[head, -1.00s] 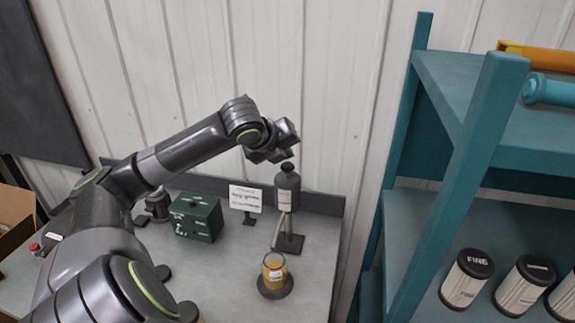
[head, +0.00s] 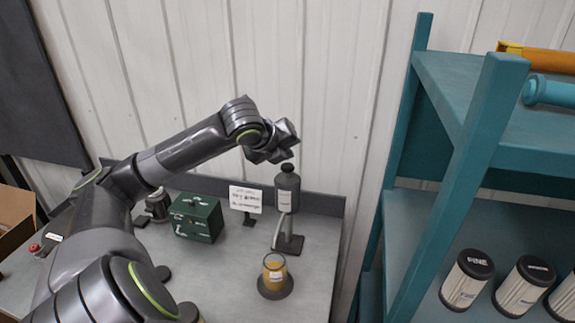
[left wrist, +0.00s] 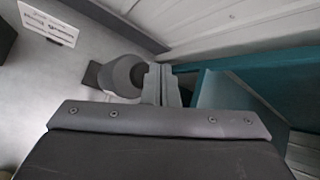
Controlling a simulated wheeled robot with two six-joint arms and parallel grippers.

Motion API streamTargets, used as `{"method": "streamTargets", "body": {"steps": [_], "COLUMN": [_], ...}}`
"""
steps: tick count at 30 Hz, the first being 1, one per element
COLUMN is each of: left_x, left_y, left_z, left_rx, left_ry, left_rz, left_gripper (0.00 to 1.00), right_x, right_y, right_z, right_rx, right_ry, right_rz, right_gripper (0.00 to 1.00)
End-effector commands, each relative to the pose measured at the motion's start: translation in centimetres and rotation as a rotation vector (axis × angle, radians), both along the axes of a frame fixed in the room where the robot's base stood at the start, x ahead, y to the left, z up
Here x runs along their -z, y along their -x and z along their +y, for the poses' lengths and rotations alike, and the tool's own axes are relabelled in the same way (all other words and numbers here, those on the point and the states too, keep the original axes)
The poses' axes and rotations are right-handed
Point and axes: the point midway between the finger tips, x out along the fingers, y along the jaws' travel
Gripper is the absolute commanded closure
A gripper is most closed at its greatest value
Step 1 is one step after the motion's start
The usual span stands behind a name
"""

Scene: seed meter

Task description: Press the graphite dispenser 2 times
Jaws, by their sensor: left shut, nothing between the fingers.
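The graphite dispenser (head: 286,198) is a dark grey bottle with a rounded top and a pale label, held upright on a stand at the back right of the bench. My left gripper (head: 284,158) is shut and empty, just above the dispenser's top. From the head view I cannot tell whether it touches the top. In the left wrist view the shut fingers (left wrist: 161,84) overlap the right side of the grey dispenser (left wrist: 124,74). A glass cup with amber contents (head: 274,268) stands on a dark round base in front of the dispenser. My right gripper is out of view.
A small white sign (head: 245,199) and a green box (head: 196,218) stand left of the dispenser. A teal shelf (head: 447,170) with several labelled canisters rises close on the right. The wall is right behind the bench.

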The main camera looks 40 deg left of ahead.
Motion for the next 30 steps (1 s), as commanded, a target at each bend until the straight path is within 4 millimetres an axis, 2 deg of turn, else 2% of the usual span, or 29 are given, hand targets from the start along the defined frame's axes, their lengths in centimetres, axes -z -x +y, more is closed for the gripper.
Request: {"method": "streamTargets", "body": {"steps": [16,30], "left_x": [0.02,0.83], "left_y": [0.00,0.01], "left_z": [0.00,-0.01], "left_rx": [0.000,-0.001], "left_ry": [0.000,-0.001], "left_rz": [0.000,-0.001], "left_gripper": [1.00,1.00], "right_x": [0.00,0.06], "right_y": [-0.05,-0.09], "right_z": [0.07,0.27], "right_rx": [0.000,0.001], "right_ry": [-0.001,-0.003], "right_rz": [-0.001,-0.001], "right_gripper": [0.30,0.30]}}
